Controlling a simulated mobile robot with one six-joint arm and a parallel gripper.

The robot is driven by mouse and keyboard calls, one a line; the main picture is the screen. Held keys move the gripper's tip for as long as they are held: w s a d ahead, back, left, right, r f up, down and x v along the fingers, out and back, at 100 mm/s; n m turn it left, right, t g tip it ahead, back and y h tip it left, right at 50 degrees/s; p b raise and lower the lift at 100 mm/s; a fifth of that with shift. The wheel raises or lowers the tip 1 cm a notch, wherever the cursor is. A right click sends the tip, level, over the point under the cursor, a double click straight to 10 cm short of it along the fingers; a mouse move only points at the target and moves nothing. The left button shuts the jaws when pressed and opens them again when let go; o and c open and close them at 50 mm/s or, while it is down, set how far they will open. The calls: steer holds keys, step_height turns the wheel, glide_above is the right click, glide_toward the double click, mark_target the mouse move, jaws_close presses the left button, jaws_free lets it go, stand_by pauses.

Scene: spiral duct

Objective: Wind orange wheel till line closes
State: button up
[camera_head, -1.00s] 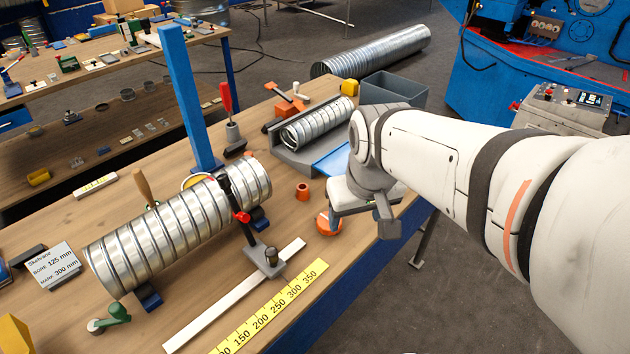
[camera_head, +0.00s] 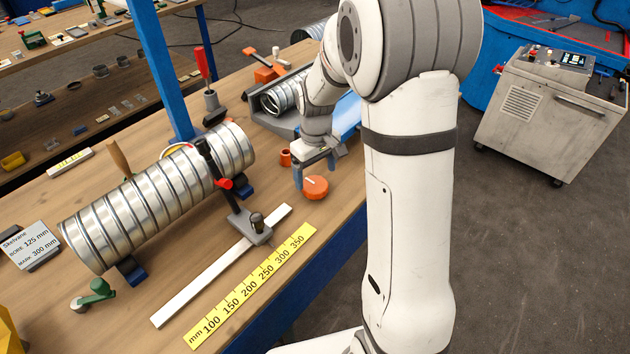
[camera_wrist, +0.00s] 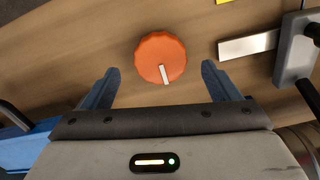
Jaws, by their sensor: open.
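The orange wheel (camera_head: 315,187) lies on the bench near its front edge, with a pale line on its top. In the wrist view the wheel (camera_wrist: 161,58) sits ahead of and between my fingertips, and its white line points down and slightly right. My gripper (camera_wrist: 160,84) is open and empty, with a blue finger on each side. In the head view my gripper (camera_head: 312,176) hangs just behind and left of the wheel. A spiral duct (camera_head: 155,197) lies in blue cradles to the left, with a black clamp arm (camera_head: 217,172) with a red knob against it.
A white rail (camera_head: 215,272) carries a grey slide block (camera_head: 251,228). A yellow millimetre ruler (camera_head: 250,287) lies along the front edge. A small orange ring (camera_head: 285,157) stands near the wheel. A shorter duct (camera_head: 280,96) sits behind my arm.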

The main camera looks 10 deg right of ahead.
mark_target(316, 185)
steer(key=shift+f, duration=2.2)
steer(key=shift+c, duration=0.3)
steer(key=c, duration=0.9)
